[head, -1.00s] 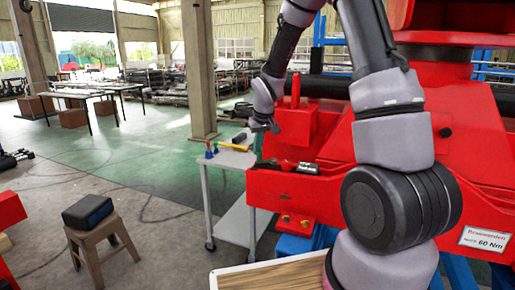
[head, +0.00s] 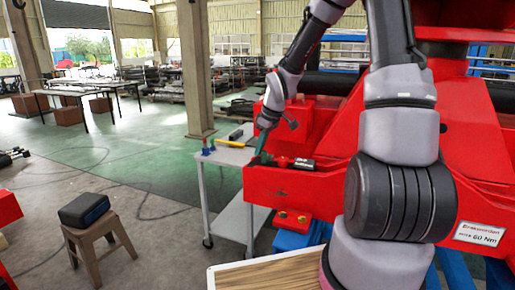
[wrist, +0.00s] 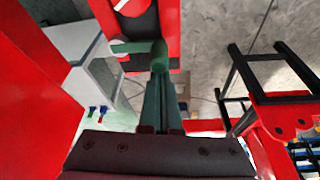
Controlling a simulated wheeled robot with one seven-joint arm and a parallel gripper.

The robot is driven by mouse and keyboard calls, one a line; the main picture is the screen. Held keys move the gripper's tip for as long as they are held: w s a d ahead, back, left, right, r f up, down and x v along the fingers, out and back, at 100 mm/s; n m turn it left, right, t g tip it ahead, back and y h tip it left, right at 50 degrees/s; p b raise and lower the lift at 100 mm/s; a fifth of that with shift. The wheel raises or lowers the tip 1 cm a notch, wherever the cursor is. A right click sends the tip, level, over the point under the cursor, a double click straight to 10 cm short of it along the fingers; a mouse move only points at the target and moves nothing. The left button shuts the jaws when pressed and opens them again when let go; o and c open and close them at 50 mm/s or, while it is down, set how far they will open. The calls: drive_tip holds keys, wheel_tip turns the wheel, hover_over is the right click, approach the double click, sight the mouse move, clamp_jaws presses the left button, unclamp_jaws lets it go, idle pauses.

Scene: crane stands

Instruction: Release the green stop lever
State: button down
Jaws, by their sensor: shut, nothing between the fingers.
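The green stop lever (wrist: 134,48) shows in the wrist view, at the far end of my fingers. Its arm points left from a rounded green end (wrist: 159,55), over a dark slot in a red part. My gripper (wrist: 160,76) is shut and empty, its two greenish fingers together and their tips at the rounded end. They look close to it or touching; I cannot tell which. In the head view my gripper (head: 262,155) points down at the left end of the red beam (head: 330,187). The lever is too small there to separate from the fingers.
A grey trolley (head: 228,157) with small tools stands left of the beam. A stool (head: 95,240) with a dark case (head: 84,210) stands at the lower left. A black frame (wrist: 275,75) shows right in the wrist view.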

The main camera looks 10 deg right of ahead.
drive_tip(key=shift+s+d, duration=0.15)
drive_tip(key=shift+s, duration=0.1)
idle(0.5)
